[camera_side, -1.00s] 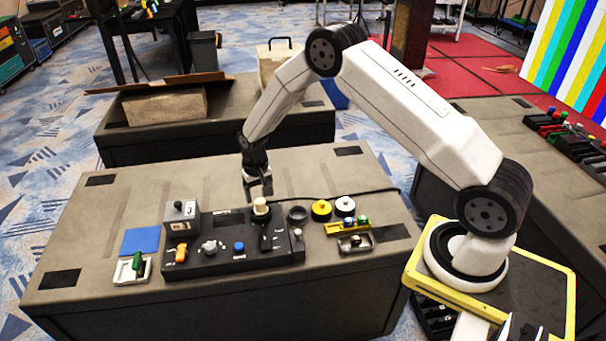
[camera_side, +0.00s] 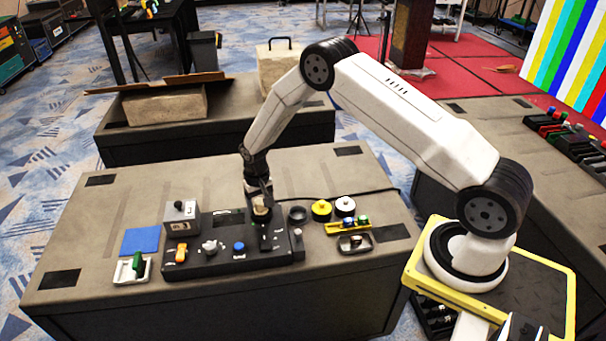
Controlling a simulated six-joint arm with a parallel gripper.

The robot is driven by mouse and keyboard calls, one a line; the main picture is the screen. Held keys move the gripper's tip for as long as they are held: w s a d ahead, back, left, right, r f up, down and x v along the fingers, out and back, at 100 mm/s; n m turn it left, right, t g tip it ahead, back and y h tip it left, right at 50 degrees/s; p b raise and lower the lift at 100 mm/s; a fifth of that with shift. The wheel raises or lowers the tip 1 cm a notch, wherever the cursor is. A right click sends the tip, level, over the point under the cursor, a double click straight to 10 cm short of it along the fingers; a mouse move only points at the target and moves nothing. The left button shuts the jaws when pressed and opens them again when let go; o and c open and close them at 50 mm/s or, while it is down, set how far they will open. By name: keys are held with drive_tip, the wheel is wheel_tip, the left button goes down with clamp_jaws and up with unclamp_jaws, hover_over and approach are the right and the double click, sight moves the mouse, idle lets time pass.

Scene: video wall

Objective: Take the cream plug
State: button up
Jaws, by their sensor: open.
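The cream plug (camera_side: 261,208) stands upright at the back right of a black control panel (camera_side: 205,262). My gripper (camera_side: 260,210) is down at the plug, with its fingers around or just beside it; from this side I cannot tell which. The jaws are open. The gripper partly hides the plug's top.
A grey box with a black knob (camera_side: 182,220) stands at the panel's left. A dark ring (camera_side: 297,214), a yellow round piece (camera_side: 321,209) and a white one (camera_side: 345,206) sit to the right. A black cable crosses behind them. The table's back left is clear.

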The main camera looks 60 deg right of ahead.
sight(261, 200)
drive_tip(key=c, duration=0.9)
drive_tip(key=shift+r, duration=0.2)
drive_tip(key=shift+r, duration=2.55)
drive_tip(key=shift+d, duration=0.1)
